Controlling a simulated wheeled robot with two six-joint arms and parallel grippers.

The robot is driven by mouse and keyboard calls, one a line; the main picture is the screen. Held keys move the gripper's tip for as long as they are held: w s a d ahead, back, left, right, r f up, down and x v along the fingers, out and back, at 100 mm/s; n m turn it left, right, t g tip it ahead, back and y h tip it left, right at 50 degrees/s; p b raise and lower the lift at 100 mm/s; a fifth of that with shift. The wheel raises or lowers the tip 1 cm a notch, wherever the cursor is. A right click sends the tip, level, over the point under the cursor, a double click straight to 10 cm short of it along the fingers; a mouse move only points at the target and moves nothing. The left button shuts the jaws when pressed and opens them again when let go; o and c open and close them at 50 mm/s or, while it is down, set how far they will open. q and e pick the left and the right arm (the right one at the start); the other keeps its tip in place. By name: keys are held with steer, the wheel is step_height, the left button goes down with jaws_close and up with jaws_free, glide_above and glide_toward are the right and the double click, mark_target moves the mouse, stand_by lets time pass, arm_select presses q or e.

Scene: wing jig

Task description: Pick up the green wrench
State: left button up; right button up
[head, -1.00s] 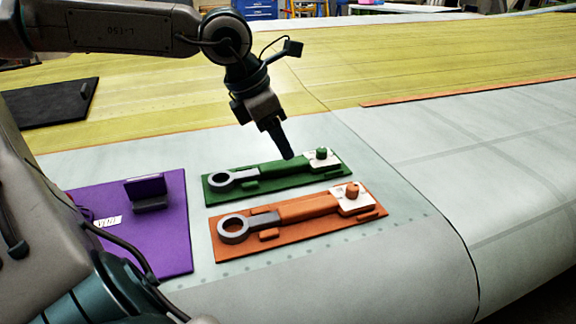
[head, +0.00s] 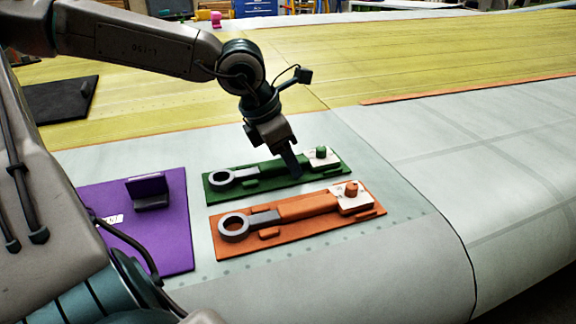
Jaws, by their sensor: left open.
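The green wrench (head: 262,171) lies in its green holder board (head: 222,195) on the wing surface, with its grey ring end at the left and its green handle running right. My left gripper (head: 293,174) points down at the handle, and its fingertips overlap the handle in the picture. It is open. Whether the fingers straddle the handle or stay above it cannot be told, as the near finger hides part of the handle. The wrench rests on its board. My right gripper is not in view.
An orange wrench (head: 308,207) in an orange board lies just in front of the green one. A purple board (head: 160,229) with a raised block lies to the left. A black board (head: 50,103) lies farther back. The wing surface to the right (head: 425,195) is clear.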

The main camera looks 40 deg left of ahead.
arm_select(q)
steer(key=shift+f, duration=0.1)
jaws_close()
stand_by(0.3)
